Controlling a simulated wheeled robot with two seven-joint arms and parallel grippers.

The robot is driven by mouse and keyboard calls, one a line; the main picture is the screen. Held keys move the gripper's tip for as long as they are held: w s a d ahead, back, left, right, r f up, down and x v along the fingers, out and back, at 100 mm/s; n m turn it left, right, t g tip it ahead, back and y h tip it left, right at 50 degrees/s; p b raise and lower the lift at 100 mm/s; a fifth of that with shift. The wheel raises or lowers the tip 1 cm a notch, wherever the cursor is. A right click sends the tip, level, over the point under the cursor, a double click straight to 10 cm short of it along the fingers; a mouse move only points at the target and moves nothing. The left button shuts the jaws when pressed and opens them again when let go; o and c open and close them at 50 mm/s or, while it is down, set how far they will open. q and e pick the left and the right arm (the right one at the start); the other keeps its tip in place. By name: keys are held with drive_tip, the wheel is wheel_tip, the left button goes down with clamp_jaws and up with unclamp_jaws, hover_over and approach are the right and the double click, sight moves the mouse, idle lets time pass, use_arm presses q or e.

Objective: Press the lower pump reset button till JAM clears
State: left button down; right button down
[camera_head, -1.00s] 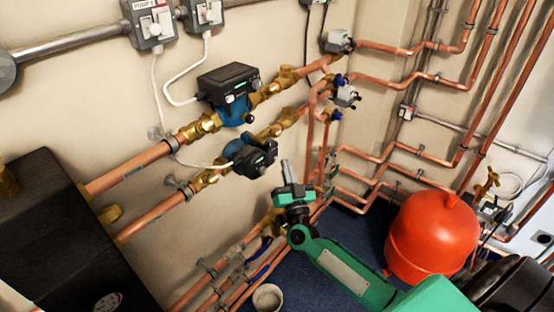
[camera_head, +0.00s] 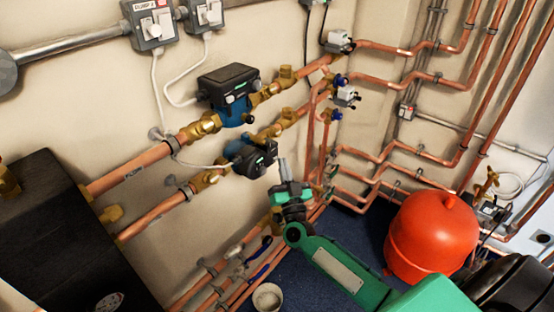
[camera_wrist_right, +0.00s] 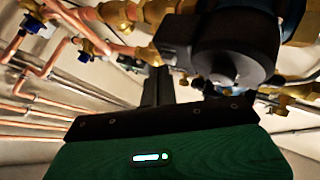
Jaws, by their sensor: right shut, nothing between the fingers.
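My right gripper (camera_head: 283,168) is shut and empty. Its narrow grey fingers point up just right of the pump head, with a small gap apparent; contact cannot be told. In the right wrist view a dark rounded pump body (camera_wrist_right: 215,45) looms close beyond my green gripper housing. My left gripper is not in view.
The upper pump (camera_head: 229,88) sits above on its own pipe. Brass valves (camera_head: 285,77) and copper pipes surround both pumps. A red vessel (camera_head: 435,232) stands at right, a black box (camera_head: 60,225) at left. A small pale pot (camera_head: 267,297) is on the blue floor.

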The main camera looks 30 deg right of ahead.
drive_tip(key=shift+w+a, duration=0.1)
drive_tip(key=shift+w, duration=0.15)
idle(0.3)
drive_tip(key=shift+s+d+p, duration=0.3)
drive_tip(key=shift+s+p, duration=0.2)
drive_tip(key=shift+s, duration=0.3)
drive_tip(key=shift+s+d+p, duration=0.3)
drive_tip(key=shift+s+d, duration=0.05)
drive_tip(key=shift+s, duration=0.4)
drive_tip(key=shift+s+d+p, duration=0.3)
drive_tip(key=shift+s+p, duration=0.05)
drive_tip(key=shift+s, duration=0.45)
drive_tip(key=shift+s+d+p, duration=0.3)
drive_tip(key=shift+s+d, duration=0.05)
drive_tip(key=shift+s, duration=0.4)
